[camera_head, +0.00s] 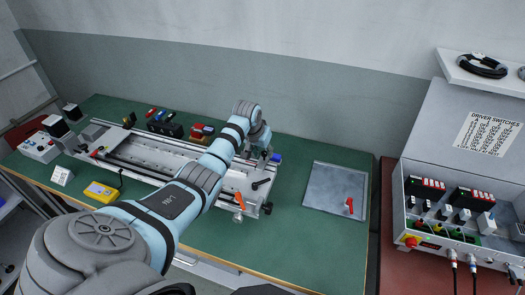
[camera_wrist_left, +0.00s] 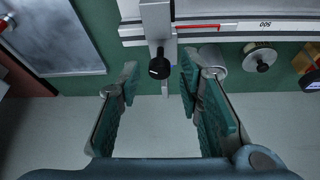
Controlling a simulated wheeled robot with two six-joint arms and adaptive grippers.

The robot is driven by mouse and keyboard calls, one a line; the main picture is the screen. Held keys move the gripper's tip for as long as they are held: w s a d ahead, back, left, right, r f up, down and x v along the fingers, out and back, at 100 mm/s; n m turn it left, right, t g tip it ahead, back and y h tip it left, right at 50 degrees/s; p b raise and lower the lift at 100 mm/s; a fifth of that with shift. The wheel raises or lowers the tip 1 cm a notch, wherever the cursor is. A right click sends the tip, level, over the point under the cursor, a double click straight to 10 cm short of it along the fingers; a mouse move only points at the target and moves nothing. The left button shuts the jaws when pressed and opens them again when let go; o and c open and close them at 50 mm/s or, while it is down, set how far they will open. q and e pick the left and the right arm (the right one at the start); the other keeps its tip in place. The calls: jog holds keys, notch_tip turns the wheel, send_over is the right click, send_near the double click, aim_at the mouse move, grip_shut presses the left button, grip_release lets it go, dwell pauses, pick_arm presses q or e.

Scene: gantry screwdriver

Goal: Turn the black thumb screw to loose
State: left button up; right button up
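The black thumb screw (camera_wrist_left: 160,67) sticks out from a grey metal block (camera_wrist_left: 156,20) at the end of the rail in the left wrist view. My left gripper (camera_wrist_left: 160,80) is open, with one green-padded finger on each side of the screw. I see gaps between the pads and the screw, and cannot tell the depth. In the head view my left gripper (camera_head: 258,150) is at the back of the rail's right end, partly hidden by my wrist. I cannot make out the thumb screw there. My right gripper is not in view.
The gantry rail (camera_head: 150,155) lies along the green table (camera_head: 300,240). An orange handle (camera_head: 239,200) and a black knob (camera_head: 267,208) stand at its front right. A metal plate (camera_head: 325,190) with a red handle lies to the right. A silver knob (camera_wrist_left: 262,60) is beside the right finger.

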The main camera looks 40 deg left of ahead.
pick_arm(q)
jog(key=shift+w, duration=0.1)
grip_shut()
